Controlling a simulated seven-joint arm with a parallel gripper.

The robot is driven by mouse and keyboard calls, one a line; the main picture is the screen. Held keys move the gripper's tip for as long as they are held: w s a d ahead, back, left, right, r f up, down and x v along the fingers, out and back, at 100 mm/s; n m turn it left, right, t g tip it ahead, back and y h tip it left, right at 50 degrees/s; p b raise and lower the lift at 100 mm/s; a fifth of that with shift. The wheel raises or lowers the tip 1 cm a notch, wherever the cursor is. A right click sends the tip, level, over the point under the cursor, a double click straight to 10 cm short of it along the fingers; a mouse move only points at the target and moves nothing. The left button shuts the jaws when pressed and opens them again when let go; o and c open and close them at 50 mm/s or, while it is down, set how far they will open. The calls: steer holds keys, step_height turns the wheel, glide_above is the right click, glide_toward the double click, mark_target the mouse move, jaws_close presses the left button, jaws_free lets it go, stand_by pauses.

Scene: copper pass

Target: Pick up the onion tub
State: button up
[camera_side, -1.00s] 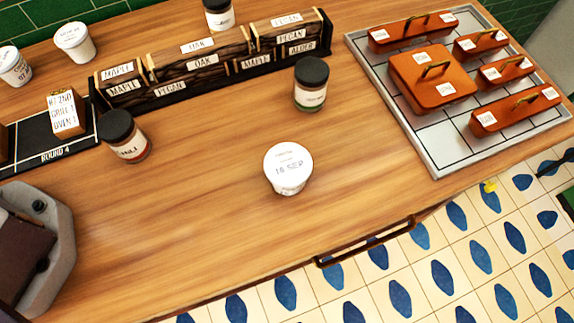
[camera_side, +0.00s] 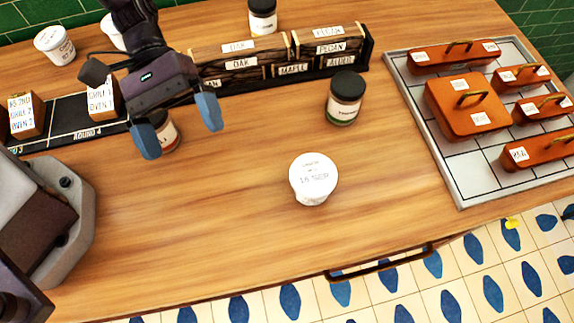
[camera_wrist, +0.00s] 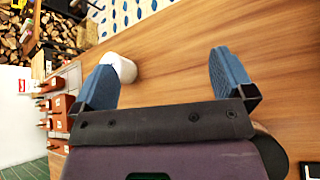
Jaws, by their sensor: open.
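A white lidded tub (camera_side: 313,180) stands alone on the wooden counter, mid-picture in the side view. Its lid reads a date like "18 SEP"; the smaller print above is too small to read. Two more white tubs, one at the far left (camera_side: 54,45) and one partly hidden behind my arm (camera_side: 112,32), stand at the back. I cannot tell which tub is the onion one. My gripper (camera_side: 178,126) is open and empty, above and left of the middle tub. In the wrist view, a white tub (camera_wrist: 123,67) shows beyond the left finger of my gripper (camera_wrist: 163,64).
A dark-lidded jar (camera_side: 166,133) is partly hidden by my gripper. Another jar (camera_side: 345,98) stands behind the middle tub. A rack of labelled wood blocks (camera_side: 290,70) lines the back. A tray (camera_side: 470,192) with orange lidded pieces is at right. The front counter is clear.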

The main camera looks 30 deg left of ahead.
steer(key=w+d+f+n+t+h, duration=0.2)
steer(key=w+d+n+t+h, duration=0.4)
steer(key=w+d+n+h, duration=0.35)
steer(key=n+y, duration=0.2)
glide_toward(313, 176)
steer(key=shift+w+d+f, duration=0.1)
steer(key=shift+d+f, duration=1.05)
steer(key=shift+d, duration=0.05)
steer(key=shift+d+r, duration=0.1)
steer(key=shift+d, duration=3.7)
steer(key=shift+r, duration=0.1)
steer(key=c, duration=0.9)
steer(key=shift+c, duration=0.2)
